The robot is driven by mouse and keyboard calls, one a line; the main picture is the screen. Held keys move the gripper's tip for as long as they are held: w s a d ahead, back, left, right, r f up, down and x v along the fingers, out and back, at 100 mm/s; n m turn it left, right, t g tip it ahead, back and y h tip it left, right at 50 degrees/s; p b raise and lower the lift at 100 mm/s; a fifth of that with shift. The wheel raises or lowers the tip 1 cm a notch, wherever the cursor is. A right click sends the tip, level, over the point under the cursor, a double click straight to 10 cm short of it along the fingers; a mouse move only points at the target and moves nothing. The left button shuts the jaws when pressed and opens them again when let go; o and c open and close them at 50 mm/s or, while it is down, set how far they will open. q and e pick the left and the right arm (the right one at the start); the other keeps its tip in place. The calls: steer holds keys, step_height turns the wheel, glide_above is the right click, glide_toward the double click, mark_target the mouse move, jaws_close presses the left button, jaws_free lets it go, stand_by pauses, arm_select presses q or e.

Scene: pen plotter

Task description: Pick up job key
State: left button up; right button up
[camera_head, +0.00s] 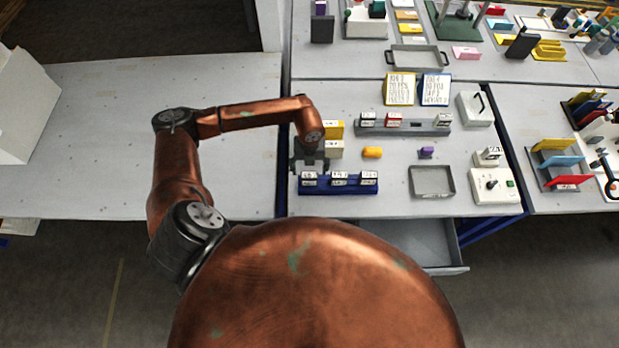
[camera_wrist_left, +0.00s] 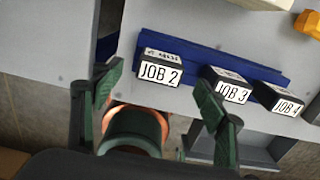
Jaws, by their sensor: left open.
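The job keys are dark blocks with white labels, standing in a blue rack (camera_head: 340,189) on the bench. In the left wrist view the labels read JOB 2 (camera_wrist_left: 160,70), JOB 3 (camera_wrist_left: 228,88) and JOB 4 (camera_wrist_left: 281,101), and the blue rack (camera_wrist_left: 205,52) lies behind them. My left gripper (camera_head: 311,163) is over the left end of the rack. In the wrist view its green fingers (camera_wrist_left: 160,76) are open and spread to either side of the JOB 2 key, with nothing held. Whether they touch the key cannot be told. My right gripper is out of view.
A grey rack (camera_head: 430,128) with labelled blocks stands behind. An orange piece (camera_head: 372,152), a purple piece (camera_head: 426,152) and a grey tray (camera_head: 432,181) lie to the right. A yellow block (camera_head: 334,127) stands close to my left gripper. The left table (camera_head: 90,130) is mostly clear.

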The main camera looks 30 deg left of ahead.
mark_target(310, 175)
arm_select(q)
steer(key=shift+s+d+f+p, duration=0.1)
steer(key=shift+f+p, duration=0.45)
steer(key=shift+f, duration=2.1)
steer(key=c, duration=1.2)
steer(key=shift+r, duration=0.1)
